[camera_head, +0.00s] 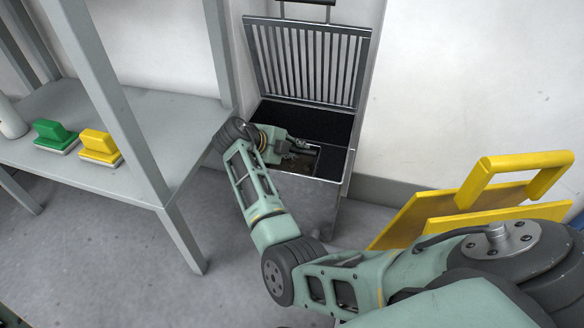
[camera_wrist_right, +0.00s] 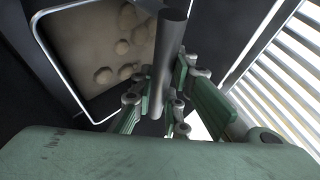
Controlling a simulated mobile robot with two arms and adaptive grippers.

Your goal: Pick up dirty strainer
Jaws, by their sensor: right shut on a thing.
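The dirty strainer (camera_head: 297,164) sits in an opening in the top of the open metal unit (camera_head: 300,202). In the right wrist view, the strainer (camera_wrist_right: 88,45) has a pale bottom with several brown lumps and a thin metal rim. A dark grey cylindrical handle (camera_wrist_right: 170,50) rises beside it. My right gripper (camera_head: 304,147) is over the opening, and in the wrist view its green fingers (camera_wrist_right: 178,97) are shut around the handle. My left gripper is not in view.
The unit's slatted lid (camera_head: 310,62) stands open against the wall behind my gripper. A grey table (camera_head: 150,140) on the left holds a green brush (camera_head: 54,135) and a yellow brush (camera_head: 99,146). A folded yellow floor sign (camera_head: 480,205) is on the right.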

